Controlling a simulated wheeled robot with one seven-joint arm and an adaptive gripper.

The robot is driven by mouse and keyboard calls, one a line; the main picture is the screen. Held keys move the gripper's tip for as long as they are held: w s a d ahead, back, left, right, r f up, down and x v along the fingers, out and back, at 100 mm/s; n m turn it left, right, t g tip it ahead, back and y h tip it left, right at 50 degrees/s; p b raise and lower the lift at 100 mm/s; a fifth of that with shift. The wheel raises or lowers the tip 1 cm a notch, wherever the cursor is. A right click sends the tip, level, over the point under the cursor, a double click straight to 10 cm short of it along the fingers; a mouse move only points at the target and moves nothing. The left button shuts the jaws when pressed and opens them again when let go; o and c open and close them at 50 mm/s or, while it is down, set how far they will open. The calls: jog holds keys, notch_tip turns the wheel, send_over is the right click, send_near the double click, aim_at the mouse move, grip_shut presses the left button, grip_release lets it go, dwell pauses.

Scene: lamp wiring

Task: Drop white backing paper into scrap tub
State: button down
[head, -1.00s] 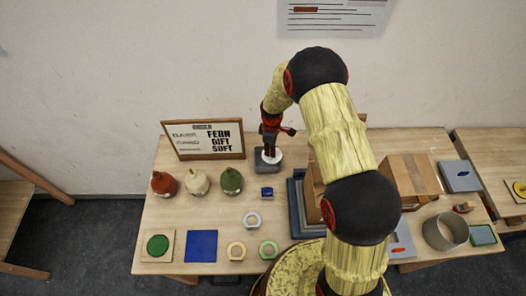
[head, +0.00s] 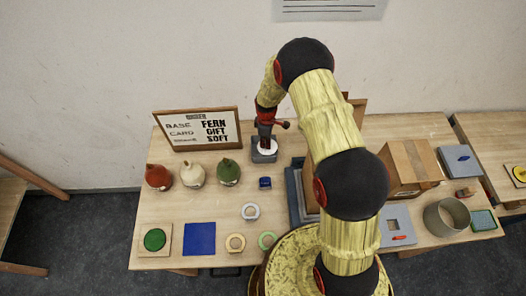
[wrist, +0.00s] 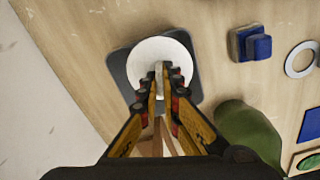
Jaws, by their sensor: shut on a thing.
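The white backing paper appears as a white round disc (head: 268,145) over a dark grey square block at the back of the table. The disc shows larger in the wrist view (wrist: 150,52). My gripper (wrist: 159,82) is shut on a thin pale piece at the disc's near part, which looks like part of the paper. Whether the disc touches the block cannot be told. My gripper shows small, pointing down, in the head view (head: 265,137). A grey round open tub (head: 446,217), likely the scrap tub, stands at the right end of the table.
Red, cream and green bulb-shaped pieces (head: 193,174) stand left of the gripper; the green one is close in the wrist view (wrist: 248,130). A small blue block (head: 265,183) lies nearby. A framed sign (head: 197,130) stands behind.

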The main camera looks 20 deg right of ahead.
jog(key=c, duration=1.9)
grip_release()
notch_tip(320, 180, up, 12)
